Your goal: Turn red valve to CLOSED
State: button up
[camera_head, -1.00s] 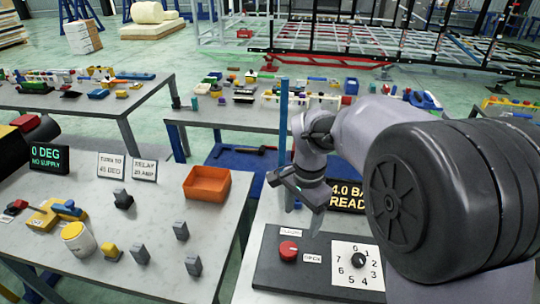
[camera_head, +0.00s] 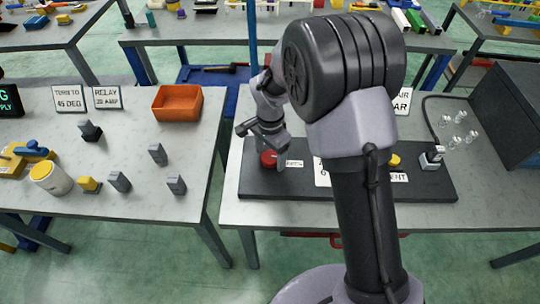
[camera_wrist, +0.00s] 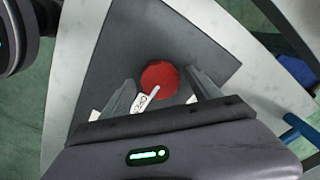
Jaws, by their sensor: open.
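The red valve (camera_head: 267,158) is a round knob on the left part of a dark panel (camera_head: 250,185). In the wrist view the red valve (camera_wrist: 158,75) shows a pale pointer stripe toward a white label (camera_wrist: 138,104), whose lettering is only partly readable. This label (camera_head: 294,163) lies just right of the valve in the head view. My gripper (camera_head: 270,152) points down over the valve. In the wrist view my gripper (camera_wrist: 160,78) is open, one finger on each side of the valve, with gaps visible. Its height over the panel is hard to tell. The other valve label is hidden.
My arm covers the panel's middle. A yellow knob (camera_head: 394,161) and a metal fitting (camera_head: 432,157) are to the right, with a dark box (camera_head: 508,110) beyond. The left table holds an orange bin (camera_head: 177,102) and several grey blocks. A blue post (camera_head: 252,40) stands behind.

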jog(key=c, duration=1.4)
jog(key=shift+o, duration=0.2)
jog(key=shift+r+n, duration=0.1)
jog(key=shift+n, duration=0.2)
jog(key=n+p, duration=0.1)
jog(key=n, duration=0.2)
jog(key=shift+n, duration=0.4)
jog(key=n+p, duration=0.1)
jog(key=n, duration=0.3)
jog(key=n+p, duration=0.1)
jog(key=n, duration=0.4)
jog(key=shift+n+p, duration=0.65)
jog(key=shift+n, duration=1.55)
